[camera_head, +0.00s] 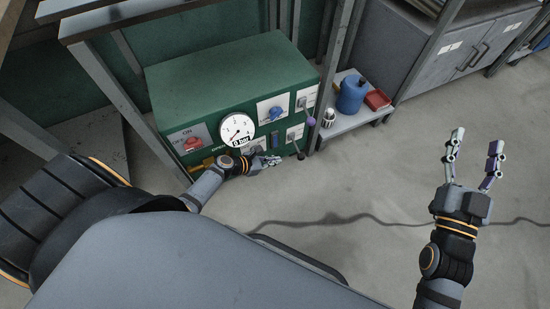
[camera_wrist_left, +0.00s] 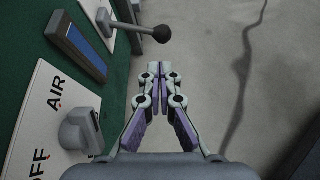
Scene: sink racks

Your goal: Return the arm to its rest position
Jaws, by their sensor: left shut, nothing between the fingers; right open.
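My left gripper (camera_head: 270,161) is at the lower front of a green machine (camera_head: 230,80), close to its panel. In the left wrist view this gripper (camera_wrist_left: 158,68) is shut and empty, with its fingertips together over bare floor. A lever with a black ball knob (camera_wrist_left: 161,33) is just beyond the fingertips. A grey knob (camera_wrist_left: 80,131) on a plate marked AIR and OFF is to the left of the fingers. My right gripper (camera_head: 473,150) is open and empty over the floor at the right, clear of everything.
The panel carries a round gauge (camera_head: 237,129), a red switch (camera_head: 191,143) and a blue handle (camera_head: 276,113). A metal rack frames the machine. A low shelf (camera_head: 350,122) holds a blue canister (camera_head: 351,94) and a red box (camera_head: 377,99). A dark cable (camera_head: 365,217) crosses the open floor.

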